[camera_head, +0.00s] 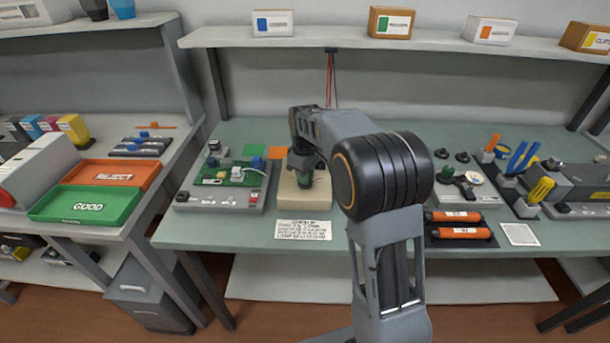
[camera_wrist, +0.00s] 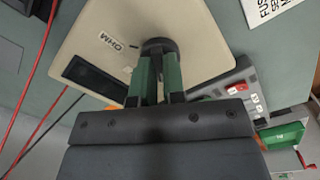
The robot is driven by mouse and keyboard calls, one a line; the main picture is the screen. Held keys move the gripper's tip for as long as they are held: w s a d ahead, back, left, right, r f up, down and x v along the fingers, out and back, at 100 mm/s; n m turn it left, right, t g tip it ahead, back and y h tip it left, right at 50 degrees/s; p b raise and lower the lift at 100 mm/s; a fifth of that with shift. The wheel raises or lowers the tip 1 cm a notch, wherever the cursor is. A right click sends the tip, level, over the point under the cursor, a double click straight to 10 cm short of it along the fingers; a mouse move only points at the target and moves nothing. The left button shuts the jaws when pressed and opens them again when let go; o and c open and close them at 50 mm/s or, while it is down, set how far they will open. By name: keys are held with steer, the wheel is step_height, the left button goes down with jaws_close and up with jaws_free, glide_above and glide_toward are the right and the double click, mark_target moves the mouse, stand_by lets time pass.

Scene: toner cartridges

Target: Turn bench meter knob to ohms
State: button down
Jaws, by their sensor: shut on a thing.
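The bench meter is a beige box (camera_head: 290,197) on the green-grey bench, below my gripper (camera_head: 304,180). In the wrist view the meter's face (camera_wrist: 112,30) shows an "OHM" label (camera_wrist: 113,44) and a dark display (camera_wrist: 93,76). The dark round knob (camera_wrist: 158,45) sits beside the label. My gripper (camera_wrist: 159,64) is shut on the knob, with its green-padded fingers at its sides. In the head view my arm hides part of the meter, and the knob is not clear.
A grey fixture with a green circuit board (camera_head: 235,172) stands left of the meter. A printed card (camera_head: 303,230) lies in front. Red leads (camera_head: 331,80) hang behind. Orange cylinders (camera_head: 458,216) lie to the right. Green (camera_head: 85,205) and orange trays (camera_head: 112,174) are on the left table.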

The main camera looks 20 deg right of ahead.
steer(key=shift+m, duration=0.4)
steer(key=shift+r+m+p, duration=0.1)
steer(key=shift+m+p, duration=0.6)
steer(key=shift+m, duration=0.4)
steer(key=m+p, duration=0.1)
steer(key=m, duration=0.2)
steer(key=shift+m, duration=0.3)
steer(key=m+p, duration=0.1)
steer(key=m, duration=0.5)
steer(key=shift+p, duration=0.35)
steer(key=m+p, duration=0.1)
steer(key=m, duration=0.4)
steer(key=shift+m, duration=0.4)
steer(key=m, duration=0.5)
steer(key=shift+m, duration=0.4)
steer(key=c, duration=1.2)
jaws_free()
